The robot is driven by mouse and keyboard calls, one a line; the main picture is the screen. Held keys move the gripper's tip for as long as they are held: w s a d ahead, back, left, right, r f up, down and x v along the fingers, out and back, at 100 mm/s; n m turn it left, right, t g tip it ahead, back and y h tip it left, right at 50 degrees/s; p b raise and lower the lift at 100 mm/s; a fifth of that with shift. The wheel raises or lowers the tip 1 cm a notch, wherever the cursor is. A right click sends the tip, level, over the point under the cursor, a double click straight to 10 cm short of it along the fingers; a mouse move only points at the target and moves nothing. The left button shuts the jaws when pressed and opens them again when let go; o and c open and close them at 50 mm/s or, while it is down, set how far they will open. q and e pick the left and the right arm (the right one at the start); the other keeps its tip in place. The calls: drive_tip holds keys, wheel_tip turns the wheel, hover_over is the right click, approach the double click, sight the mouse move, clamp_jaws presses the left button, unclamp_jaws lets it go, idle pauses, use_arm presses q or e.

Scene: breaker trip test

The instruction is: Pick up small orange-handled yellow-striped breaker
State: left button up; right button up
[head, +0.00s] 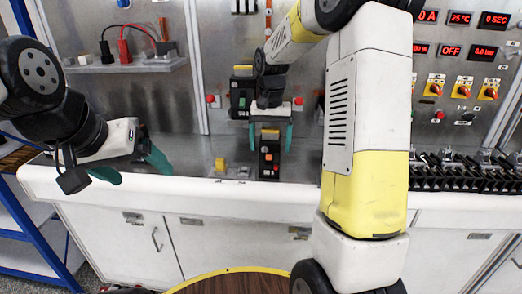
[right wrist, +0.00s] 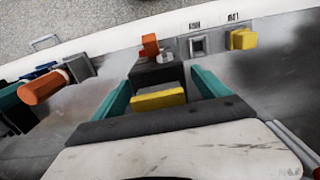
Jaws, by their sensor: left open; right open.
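The small black breaker (head: 269,164) with an orange handle and a yellow stripe stands at the front of the metal counter. In the right wrist view the breaker (right wrist: 157,76) lies between my fingers, its yellow stripe nearest the camera and its orange handle at the far end. My right gripper (head: 270,147) is over it, open, with one teal finger on each side; contact cannot be made out. It also shows in the right wrist view (right wrist: 160,84). My left gripper (head: 134,170) is open and empty at the counter's left front edge, well away from the breaker.
A small yellow block (head: 221,165) and a grey square fitting (head: 244,172) are left of the breaker. A larger black device (head: 242,96) is behind on the panel. Rows of black breakers (head: 460,175) line the right. A shelf (head: 125,66) hangs upper left.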

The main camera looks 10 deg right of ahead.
sight(270, 128)
clamp_jaws()
drive_tip(key=shift+r, duration=0.1)
idle(0.3)
drive_tip(key=shift+r, duration=0.45)
wheel_tip(270, 128, up, 3)
drive_tip(key=shift+f, duration=0.1)
drive_tip(key=s+a+r, duration=0.1)
drive_tip(key=s+a, duration=0.3)
drive_tip(key=s, duration=1.1)
drive_tip(key=shift+s+a, duration=0.2)
drive_tip(key=shift+r, duration=0.1)
